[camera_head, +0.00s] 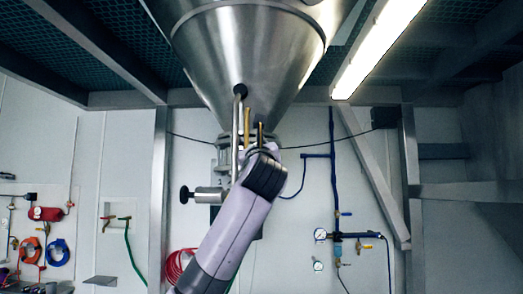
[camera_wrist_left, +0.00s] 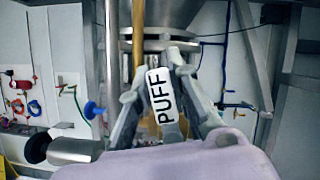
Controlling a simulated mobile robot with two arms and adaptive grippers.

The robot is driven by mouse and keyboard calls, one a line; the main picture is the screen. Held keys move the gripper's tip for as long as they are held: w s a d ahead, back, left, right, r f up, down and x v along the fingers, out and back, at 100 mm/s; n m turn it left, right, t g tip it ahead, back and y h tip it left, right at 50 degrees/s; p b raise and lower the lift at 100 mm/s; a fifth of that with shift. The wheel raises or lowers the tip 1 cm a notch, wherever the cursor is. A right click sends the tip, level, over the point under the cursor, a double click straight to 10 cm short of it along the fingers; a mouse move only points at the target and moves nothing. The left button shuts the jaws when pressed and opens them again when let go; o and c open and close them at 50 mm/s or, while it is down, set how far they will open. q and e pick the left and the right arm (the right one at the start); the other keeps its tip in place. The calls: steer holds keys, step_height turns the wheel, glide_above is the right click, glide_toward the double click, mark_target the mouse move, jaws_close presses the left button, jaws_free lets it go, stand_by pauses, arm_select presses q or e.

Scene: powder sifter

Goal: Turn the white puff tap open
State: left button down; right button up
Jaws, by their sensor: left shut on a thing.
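The white puff tap (camera_wrist_left: 161,95), a tilted white handle with black letters "PUFF", stands between the fingers of my left gripper in the left wrist view. My left gripper (camera_wrist_left: 157,72) is shut on it, one finger on each side. In the head view my left gripper (camera_head: 259,145) is just under the steel cone, its arm rising from below. There the tap is hidden by the gripper and wrist. My right gripper is in neither view.
The steel hopper cone (camera_head: 250,60) hangs above the gripper. A brass rod (camera_wrist_left: 138,40) and steel pipe (camera_wrist_left: 111,50) run close by. A black knob (camera_wrist_left: 38,147) sticks out at left. Blue pipework with gauges (camera_head: 337,236) is on the back wall at right.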

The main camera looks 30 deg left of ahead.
arm_select(q)
steer(key=shift+s+a+f+n+g+y+b, duration=0.15)
steer(key=shift+a+n+g+y, duration=0.2)
steer(key=shift+n, duration=0.65)
steer(key=shift+s+a+f+n+g+y+b, duration=0.1)
steer(key=shift+a+f+n+g+y, duration=0.25)
steer(key=shift+n, duration=0.65)
steer(key=shift+s+a+n+g+y+b, duration=0.25)
steer(key=shift+n+g, duration=0.25)
steer(key=shift+n, duration=0.5)
steer(key=c, duration=1.5)
jaws_free()
steer(key=v, duration=1.2)
steer(key=shift+w, duration=0.1)
